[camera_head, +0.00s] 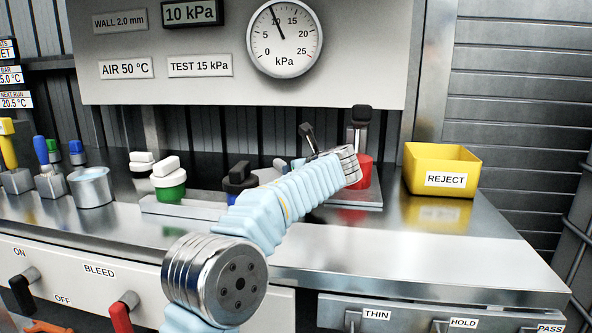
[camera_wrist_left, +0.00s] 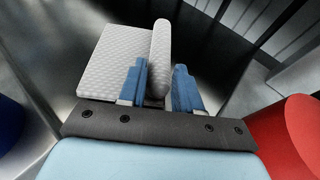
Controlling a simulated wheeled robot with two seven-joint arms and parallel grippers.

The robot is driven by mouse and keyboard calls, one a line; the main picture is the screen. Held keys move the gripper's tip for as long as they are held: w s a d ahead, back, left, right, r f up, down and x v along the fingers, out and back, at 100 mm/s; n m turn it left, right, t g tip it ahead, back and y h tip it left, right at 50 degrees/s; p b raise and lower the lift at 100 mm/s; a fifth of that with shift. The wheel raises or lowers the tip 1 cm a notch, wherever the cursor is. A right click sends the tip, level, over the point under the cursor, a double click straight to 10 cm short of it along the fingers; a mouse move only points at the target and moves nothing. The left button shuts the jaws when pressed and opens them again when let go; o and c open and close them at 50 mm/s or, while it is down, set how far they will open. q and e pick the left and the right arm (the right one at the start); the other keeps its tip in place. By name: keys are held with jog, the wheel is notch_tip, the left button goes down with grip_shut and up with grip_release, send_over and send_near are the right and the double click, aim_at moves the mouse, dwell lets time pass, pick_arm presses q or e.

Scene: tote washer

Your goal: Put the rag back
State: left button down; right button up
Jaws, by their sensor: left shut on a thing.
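In the left wrist view my left gripper (camera_wrist_left: 161,82) has its blue fingers closed on the rag (camera_wrist_left: 110,62), a white quilted cloth. A folded edge of the rag stands up between the fingers and a flat flap spreads to the left. In the head view my left arm reaches away over the bench. Its wrist is beside the red round fixture (camera_head: 364,172), and it hides the gripper and the rag. I cannot tell whether the rag touches a surface. My right gripper is not in view.
A yellow REJECT bin (camera_head: 440,180) stands right of the fixtures. A green fixture with a white top (camera_head: 168,180), a metal cup (camera_head: 91,188) and blue-handled and yellow-handled tools stand left. The front-right bench top (camera_head: 430,250) is clear. A red lever (camera_head: 122,315) sticks out in front.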

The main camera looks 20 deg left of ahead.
pick_arm(q)
jog(key=shift+f, duration=0.55)
jog(key=shift+f, duration=0.15)
dwell(0.4)
grip_release()
dwell(0.4)
dwell(0.4)
